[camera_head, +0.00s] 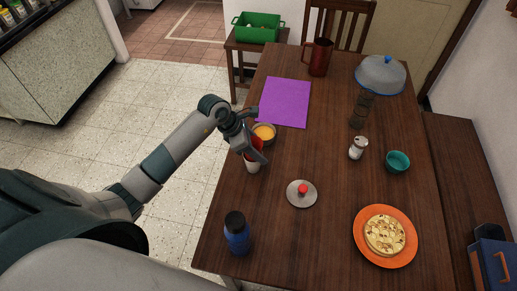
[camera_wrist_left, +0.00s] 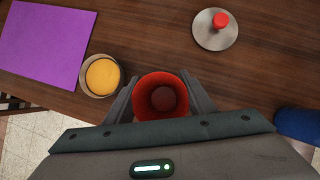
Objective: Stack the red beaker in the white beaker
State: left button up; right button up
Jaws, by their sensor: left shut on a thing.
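The red beaker (camera_head: 257,143) is between the fingers of my left gripper (camera_head: 254,152), which is shut on it near the left edge of the table. In the left wrist view the red beaker (camera_wrist_left: 163,79) shows from above, open end up, between the two fingers (camera_wrist_left: 161,98). The white beaker (camera_head: 252,167) shows just below the red one in the head view. The gripper partly covers both, and I cannot tell how far the red one sits inside the white one. The white beaker is hidden in the wrist view. My right gripper is not in view.
A bowl with yellow contents (camera_head: 264,132) is close behind the gripper, by a purple mat (camera_head: 285,102). A grey lid with a red knob (camera_head: 302,193) lies to the right. A blue bottle (camera_head: 237,235) stands in front. The table (camera_head: 320,150) is clear between these.

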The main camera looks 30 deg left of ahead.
pick_arm(q)
jog(key=shift+f, duration=0.2)
jog(key=o, duration=1.1)
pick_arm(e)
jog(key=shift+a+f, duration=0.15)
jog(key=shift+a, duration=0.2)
pick_arm(q)
jog(key=shift+r, duration=0.1)
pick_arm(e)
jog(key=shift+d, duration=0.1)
pick_arm(q)
jog(key=shift+r+p, duration=0.55)
jog(key=shift+b+v, duration=1.75)
jog(key=shift+v, duration=4.25)
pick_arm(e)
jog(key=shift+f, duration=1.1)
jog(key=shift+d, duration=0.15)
